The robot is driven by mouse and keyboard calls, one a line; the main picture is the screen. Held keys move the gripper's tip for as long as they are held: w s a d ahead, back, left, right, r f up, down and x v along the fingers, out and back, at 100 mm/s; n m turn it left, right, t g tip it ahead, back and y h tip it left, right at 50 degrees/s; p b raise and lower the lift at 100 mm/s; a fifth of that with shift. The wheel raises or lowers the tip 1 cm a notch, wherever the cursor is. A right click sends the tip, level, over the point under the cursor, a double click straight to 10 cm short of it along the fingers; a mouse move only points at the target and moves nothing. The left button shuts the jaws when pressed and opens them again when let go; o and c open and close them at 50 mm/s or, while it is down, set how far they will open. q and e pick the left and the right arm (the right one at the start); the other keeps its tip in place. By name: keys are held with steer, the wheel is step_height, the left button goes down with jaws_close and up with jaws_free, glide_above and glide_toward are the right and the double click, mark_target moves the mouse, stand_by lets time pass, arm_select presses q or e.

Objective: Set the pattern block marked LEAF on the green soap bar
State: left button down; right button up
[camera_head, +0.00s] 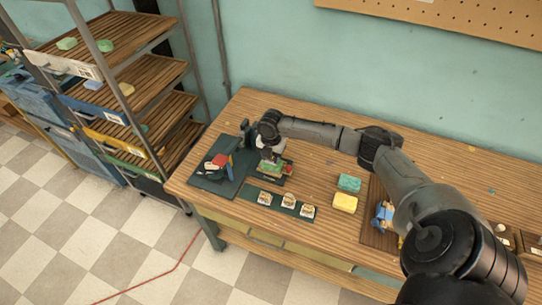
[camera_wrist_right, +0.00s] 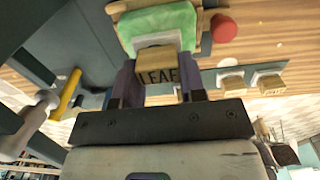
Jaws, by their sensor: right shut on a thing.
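The LEAF block (camera_wrist_right: 158,66), a small wooden block with dark letters, is between the two fingers of my right gripper (camera_wrist_right: 157,88), which is shut on it. The green soap bar (camera_wrist_right: 165,20) lies just beyond the block in the wrist view, and the block overlaps its near edge there. I cannot tell whether they touch. In the head view my right gripper (camera_head: 268,155) is right over the green soap bar (camera_head: 271,165) at the table's left part; the block is not distinguishable there. My left gripper is not in view.
Several white-and-wood blocks (camera_head: 288,201) stand on a dark green strip in front. A dark mat (camera_head: 203,181) with a red-topped device lies to the left. A shelf rack stands far left.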

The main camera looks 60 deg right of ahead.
steer(key=shift+f, duration=0.3)
stand_by(0.5)
steer(key=shift+f, duration=0.25)
stand_by(0.5)
steer(key=o, duration=1.4)
steer(key=shift+r, duration=0.15)
steer(key=shift+r+p, duration=0.55)
steer(key=shift+p, duration=0.3)
steer(key=shift+r+p, duration=2.3)
steer(key=shift+p, duration=0.3)
